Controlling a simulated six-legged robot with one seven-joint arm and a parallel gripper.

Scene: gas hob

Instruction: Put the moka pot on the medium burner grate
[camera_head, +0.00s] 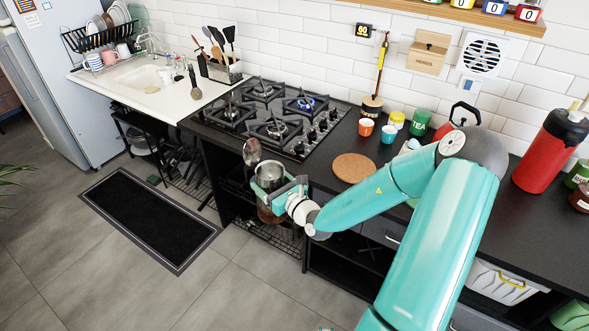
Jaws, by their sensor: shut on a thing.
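My gripper (283,193) is shut on a shiny metal pot, which looks like the moka pot (269,172). A rounded shiny piece (252,152), perhaps its raised lid, stands above its left side. The pot is held in front of the counter edge, below and in front of the gas hob (212,122). My gripper partly hides its lower part. The hob has several burner grates: front left (231,113), back left (264,90), front right (276,130), and back right (303,104), where a blue flame shows. I cannot tell for sure which grate is medium.
Knobs (322,124) line the hob's right side. A round cork mat (353,168) lies right of the hob. Cups (366,126), jars (420,122) and a red flask (548,152) stand further right. The grates look empty.

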